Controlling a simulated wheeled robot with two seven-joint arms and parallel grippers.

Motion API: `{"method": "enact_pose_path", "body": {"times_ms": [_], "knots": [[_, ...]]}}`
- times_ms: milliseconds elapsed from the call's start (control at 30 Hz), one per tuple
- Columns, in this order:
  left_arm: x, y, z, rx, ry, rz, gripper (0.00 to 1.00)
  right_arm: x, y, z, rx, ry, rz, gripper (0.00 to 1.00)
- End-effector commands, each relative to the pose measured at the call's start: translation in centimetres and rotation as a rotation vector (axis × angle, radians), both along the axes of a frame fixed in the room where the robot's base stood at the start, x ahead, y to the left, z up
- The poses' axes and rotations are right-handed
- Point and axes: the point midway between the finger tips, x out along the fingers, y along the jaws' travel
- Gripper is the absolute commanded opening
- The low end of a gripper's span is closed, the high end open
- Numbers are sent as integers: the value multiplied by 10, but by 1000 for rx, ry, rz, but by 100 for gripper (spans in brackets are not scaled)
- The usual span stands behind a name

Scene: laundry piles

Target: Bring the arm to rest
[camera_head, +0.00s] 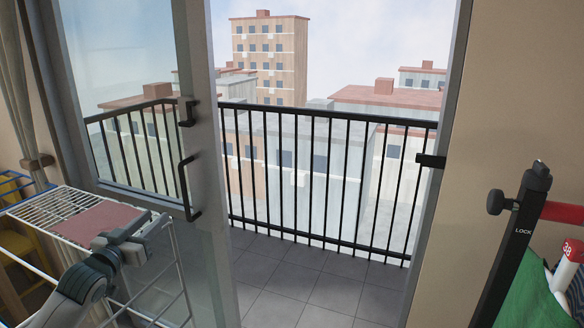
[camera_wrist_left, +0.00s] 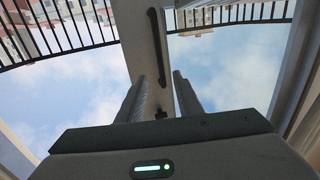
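My left arm (camera_head: 82,281) comes in from the lower left in the head view. Its left gripper (camera_head: 143,228) is by a white wire drying rack (camera_head: 32,208) with a flat pink cloth (camera_head: 98,221) on it. I cannot tell whether the gripper touches the rack. In the left wrist view, the two fingers of this gripper (camera_wrist_left: 159,85) stand apart with nothing held between them. The wrist view looks upward, to the door frame and sky. My right gripper is in neither view.
A glass door (camera_head: 195,130) with black handles stands behind the rack. The doorway opens onto a tiled balcony (camera_head: 300,290) with black railings (camera_head: 320,180). At right, a black post (camera_head: 520,245) marked LOCK stands near a green fabric bag (camera_head: 530,300) and a red-topped bottle (camera_head: 567,262).

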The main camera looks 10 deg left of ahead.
Motion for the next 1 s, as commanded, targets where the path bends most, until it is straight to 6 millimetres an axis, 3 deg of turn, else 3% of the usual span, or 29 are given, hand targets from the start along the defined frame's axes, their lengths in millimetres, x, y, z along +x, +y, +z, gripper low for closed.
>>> {"method": "enact_pose_path", "body": {"times_ms": [167, 367, 667, 1000], "knots": [[1, 0, -20, -4, 21, 5, 33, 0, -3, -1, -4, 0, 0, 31], [1, -2, -84, -9, 90, 21, 33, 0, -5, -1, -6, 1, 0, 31], [-19, -20, -228, -6, 246, 40, 33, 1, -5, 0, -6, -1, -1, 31], [-73, -63, -381, 10, 424, 31, 33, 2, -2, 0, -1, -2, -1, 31]]}}
